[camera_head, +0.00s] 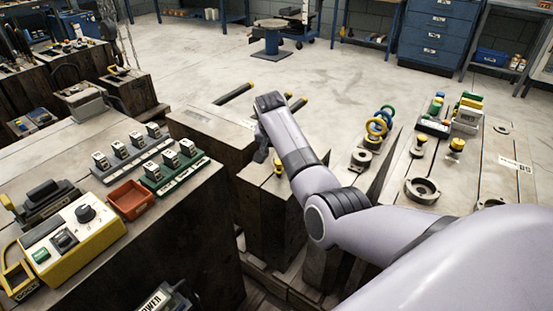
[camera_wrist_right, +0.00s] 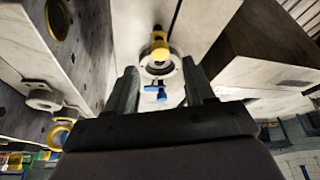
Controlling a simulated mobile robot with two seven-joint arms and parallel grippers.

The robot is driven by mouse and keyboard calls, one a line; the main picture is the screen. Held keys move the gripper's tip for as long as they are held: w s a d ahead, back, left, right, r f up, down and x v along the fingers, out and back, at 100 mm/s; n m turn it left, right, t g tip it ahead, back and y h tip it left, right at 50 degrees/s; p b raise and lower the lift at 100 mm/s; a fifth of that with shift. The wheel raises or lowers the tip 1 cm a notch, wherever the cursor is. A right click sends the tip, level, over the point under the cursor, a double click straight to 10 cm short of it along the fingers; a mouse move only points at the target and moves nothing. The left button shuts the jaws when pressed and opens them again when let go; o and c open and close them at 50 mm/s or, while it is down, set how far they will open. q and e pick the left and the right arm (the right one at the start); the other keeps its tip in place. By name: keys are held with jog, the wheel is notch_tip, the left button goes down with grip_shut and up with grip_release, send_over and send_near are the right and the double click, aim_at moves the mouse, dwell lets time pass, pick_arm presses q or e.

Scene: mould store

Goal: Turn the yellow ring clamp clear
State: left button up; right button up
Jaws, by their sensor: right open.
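In the right wrist view a yellow clamp piece (camera_wrist_right: 160,46) sits at a pale grey ring (camera_wrist_right: 176,67) on a light block top. A small blue handle-like part (camera_wrist_right: 156,87) lies just below it in the picture. My right gripper (camera_wrist_right: 160,68) is open and empty, its two fingers pointing toward the ring, one on either side in the picture. I cannot tell the remaining gap. In the head view my right gripper (camera_head: 262,150) is over the middle block, and a yellow piece (camera_head: 278,166) shows beside it; the ring is hidden there. My left gripper is not in view.
Blue, green and yellow rings (camera_head: 378,124) stand on the block to the right, near a grey flanged ring (camera_head: 422,190). A yellow control box (camera_head: 75,238) and a red tray (camera_head: 131,200) are on the left block. Dark gaps separate the blocks.

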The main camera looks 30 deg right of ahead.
aim_at(278, 164)
jog(key=b+x, duration=0.1)
jog(key=x, duration=0.2)
jog(key=shift+f, duration=0.25)
jog(key=shift+w+d+f+b, duration=0.1)
jog(key=shift+f+b, duration=0.15)
jog(key=shift+f, duration=0.05)
jog(key=shift+w+d+f+b, duration=0.1)
jog(key=shift+w+f+b, duration=0.1)
jog(key=shift+f, duration=0.1)
grip_shut()
